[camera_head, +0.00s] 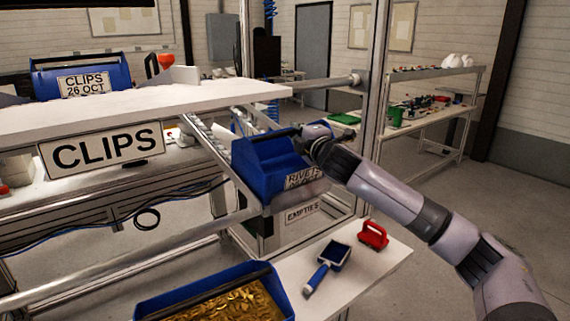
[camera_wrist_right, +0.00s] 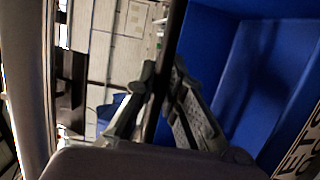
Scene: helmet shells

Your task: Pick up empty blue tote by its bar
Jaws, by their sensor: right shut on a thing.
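A blue tote (camera_head: 262,170) with a white label reading RIVETS is at the centre of the head view, at the sloped roller rack above the EMPTIES sign. My right gripper (camera_head: 308,136) reaches it from the right, at its top. In the right wrist view my right gripper (camera_wrist_right: 163,78) has its two fingers shut on the tote's dark bar (camera_wrist_right: 172,40), one on each side. The visible blue inside (camera_wrist_right: 240,70) of the tote looks empty. I cannot tell whether the tote rests on the rack or hangs clear. My left gripper is not in view.
A second blue tote (camera_head: 82,75) labelled CLIPS stands on the upper white shelf (camera_head: 200,92). Below, a blue tote of golden parts (camera_head: 228,306) stands by a white table (camera_head: 375,262) with a blue-handled brush (camera_head: 328,266) and a red-handled tool (camera_head: 373,235). A metal post (camera_head: 376,90) stands behind my arm.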

